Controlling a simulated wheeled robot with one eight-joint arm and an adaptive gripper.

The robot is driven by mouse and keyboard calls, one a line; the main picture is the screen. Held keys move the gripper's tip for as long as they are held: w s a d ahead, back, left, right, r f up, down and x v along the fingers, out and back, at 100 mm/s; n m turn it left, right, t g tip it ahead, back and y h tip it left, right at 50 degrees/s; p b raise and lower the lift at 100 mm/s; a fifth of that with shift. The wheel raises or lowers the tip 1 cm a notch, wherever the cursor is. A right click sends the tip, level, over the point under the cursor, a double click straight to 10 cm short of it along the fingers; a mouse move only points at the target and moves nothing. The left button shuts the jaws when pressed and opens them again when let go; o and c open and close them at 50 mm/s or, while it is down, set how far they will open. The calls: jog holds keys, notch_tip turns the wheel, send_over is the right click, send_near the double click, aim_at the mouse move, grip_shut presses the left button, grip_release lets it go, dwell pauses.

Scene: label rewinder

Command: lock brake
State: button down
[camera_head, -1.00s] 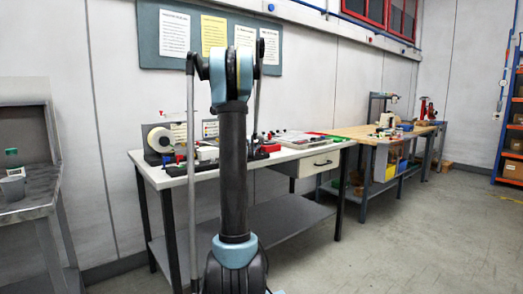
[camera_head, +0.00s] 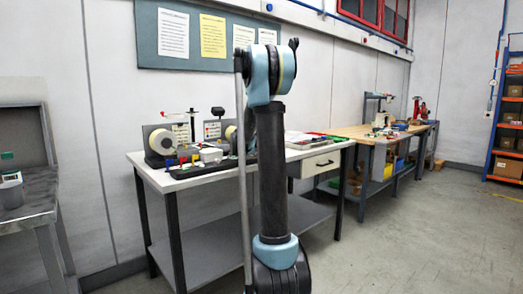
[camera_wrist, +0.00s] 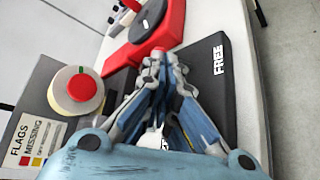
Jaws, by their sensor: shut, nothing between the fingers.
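In the wrist view a red lever-like part (camera_wrist: 122,58) with a dark round disc lies on a black base plate (camera_wrist: 222,85) marked FREE. I take this to be the brake. My gripper (camera_wrist: 158,56) is shut and empty. Its fingertips appear close to the red part's near edge; I cannot tell whether they touch. Part of the plate is hidden behind my fingers.
The white bench (camera_head: 185,183) edge runs along the right in the wrist view. A wooden bench (camera_head: 358,134) stands farther right.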

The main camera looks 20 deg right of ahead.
jog(key=shift+r, duration=0.1)
jog(key=shift+r, duration=0.7)
jog(key=shift+a, duration=0.1)
jog(key=v, duration=1.3)
jog(key=shift+a+r, duration=0.3)
jog(key=shift+r, duration=0.15)
jog(key=shift+s, duration=0.15)
jog(key=s+d+f+m+g, duration=0.1)
jog(key=s+f+m, duration=0.1)
jog(key=s, duration=0.4)
jog(key=s+d+f+m+g, duration=0.1)
jog(key=s+f+m+g, duration=0.15)
jog(key=s, duration=0.35)
jog(key=s+a+f+m+g+y, duration=0.2)
jog(key=s+f, duration=0.5)
jog(key=s, duration=0.5)
jog(key=s+a+f+m+g+y, duration=0.2)
jog(key=s+f+m, duration=0.4)
jog(key=s, duration=0.6)
jog(key=s+a+f+m+g+y, duration=0.2)
jog(key=s+a+f+m+y, duration=0.2)
jog(key=s+f, duration=0.6)
jog(key=shift+s+a+f, duration=0.25)
jog(key=shift+s+a, duration=0.15)
jog(key=shift+s, duration=0.8)
